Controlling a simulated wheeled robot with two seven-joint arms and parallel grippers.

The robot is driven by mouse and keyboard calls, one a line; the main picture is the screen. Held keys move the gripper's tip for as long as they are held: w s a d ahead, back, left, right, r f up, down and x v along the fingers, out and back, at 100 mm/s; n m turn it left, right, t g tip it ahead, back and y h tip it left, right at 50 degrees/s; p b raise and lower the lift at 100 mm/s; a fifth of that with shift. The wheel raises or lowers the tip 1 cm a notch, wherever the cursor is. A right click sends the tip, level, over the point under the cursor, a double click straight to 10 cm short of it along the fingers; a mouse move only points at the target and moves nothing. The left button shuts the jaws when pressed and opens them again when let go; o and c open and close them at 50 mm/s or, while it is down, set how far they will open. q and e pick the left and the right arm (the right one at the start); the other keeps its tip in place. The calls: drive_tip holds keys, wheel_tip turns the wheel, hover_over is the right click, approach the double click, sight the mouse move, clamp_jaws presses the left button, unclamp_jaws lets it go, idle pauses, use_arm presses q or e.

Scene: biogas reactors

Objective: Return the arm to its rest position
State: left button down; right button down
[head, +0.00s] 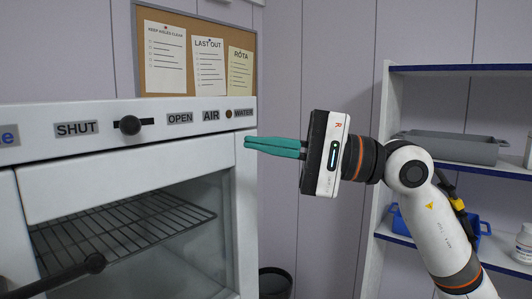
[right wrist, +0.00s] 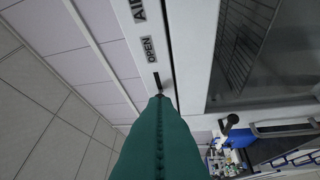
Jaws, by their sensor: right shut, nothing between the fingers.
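My right arm comes in from the right in the head view. Its right gripper (head: 247,143) has teal fingers pressed together with nothing between them. The fingers point left toward the right front edge of the white reactor cabinet (head: 246,200), just below its WATER label. I cannot tell whether the fingertips touch the cabinet. In the right wrist view the closed teal fingers (right wrist: 158,100) reach up toward the cabinet panel near the OPEN label. My left gripper is not in view.
The cabinet has a black knob (head: 130,125) between SHUT and OPEN labels, a glass-fronted chamber with a wire rack (head: 120,228), and a dark handle (head: 60,278). A shelf unit (head: 455,68) with a grey tray (head: 455,148) stands right, behind my arm. A black bin (head: 275,282) stands beside the cabinet.

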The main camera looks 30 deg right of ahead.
drive_tip(key=shift+a+r, duration=0.1)
drive_tip(key=shift+a, duration=0.1)
